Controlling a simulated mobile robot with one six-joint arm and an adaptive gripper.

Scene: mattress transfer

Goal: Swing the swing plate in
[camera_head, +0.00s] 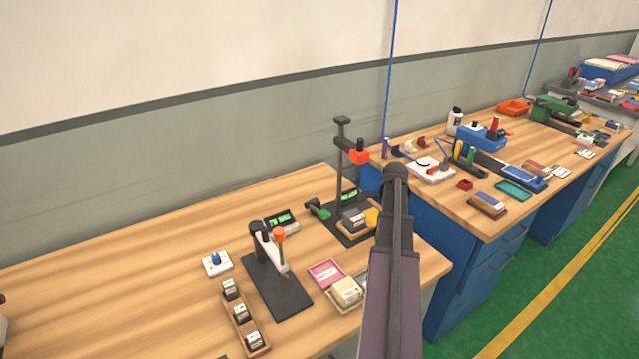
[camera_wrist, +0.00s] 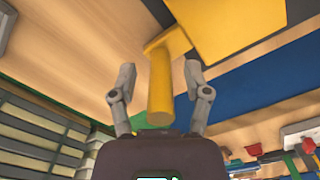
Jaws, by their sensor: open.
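The yellow swing plate (camera_wrist: 235,25) fills the top of the wrist view. An arm joins it to a yellow rounded handle (camera_wrist: 161,90). My gripper (camera_wrist: 160,72) is open, with one finger on each side of the handle and a gap visible on both sides. In the head view a yellow part of the plate (camera_head: 373,217) shows at the right of a dark stand (camera_head: 342,170) with an orange head, beside a grey block. My arm hides the handle and my gripper there.
A black press-like fixture (camera_head: 277,287) with an orange knob stands on the near wooden table (camera_head: 120,260). Trays of small labelled blocks (camera_head: 240,318) and a pink card box (camera_head: 326,273) lie near it. A blue-based second bench (camera_head: 470,255) stands to the right.

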